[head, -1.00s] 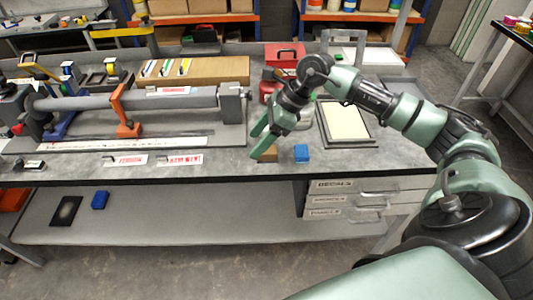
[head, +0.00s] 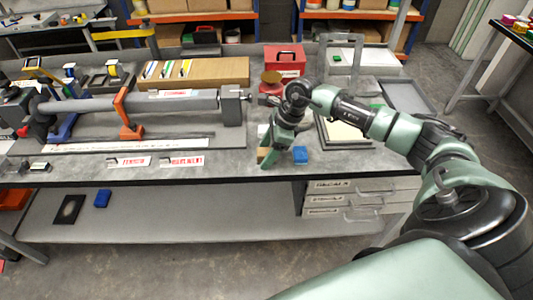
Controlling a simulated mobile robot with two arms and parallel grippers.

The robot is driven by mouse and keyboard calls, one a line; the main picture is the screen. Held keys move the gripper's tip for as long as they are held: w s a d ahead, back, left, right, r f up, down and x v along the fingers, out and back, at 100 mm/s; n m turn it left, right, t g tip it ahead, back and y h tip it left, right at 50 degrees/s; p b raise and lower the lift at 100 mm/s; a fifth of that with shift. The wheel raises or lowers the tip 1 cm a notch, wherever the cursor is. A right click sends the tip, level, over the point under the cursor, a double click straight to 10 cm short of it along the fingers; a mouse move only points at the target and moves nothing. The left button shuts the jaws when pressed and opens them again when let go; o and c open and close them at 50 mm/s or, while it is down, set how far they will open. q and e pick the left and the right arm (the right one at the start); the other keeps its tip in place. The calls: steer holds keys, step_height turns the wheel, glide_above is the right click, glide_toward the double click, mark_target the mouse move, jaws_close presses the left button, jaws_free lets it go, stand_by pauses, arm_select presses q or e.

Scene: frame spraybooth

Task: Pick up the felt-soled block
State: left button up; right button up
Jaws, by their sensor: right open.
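A small tan-brown block (head: 262,152) lies near the front edge of the bench, mostly hidden by my right gripper. A small blue block (head: 300,154) lies just to its right. I cannot see a felt sole on either. My right gripper (head: 269,160) is open and points down at the tan-brown block, with its green fingers overlapping it in the picture. Whether the fingers touch the block I cannot tell. My left gripper is out of view.
A long grey clamp fixture with an orange bracket (head: 129,115) fills the left of the bench (head: 230,166). A framed cream panel (head: 341,132) lies to the right, partly behind my arm. A red box (head: 285,60) stands behind. Labelled drawers (head: 335,200) hang below.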

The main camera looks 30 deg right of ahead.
steer(key=shift+c, duration=0.3)
jaws_close()
steer(key=shift+r, duration=0.1)
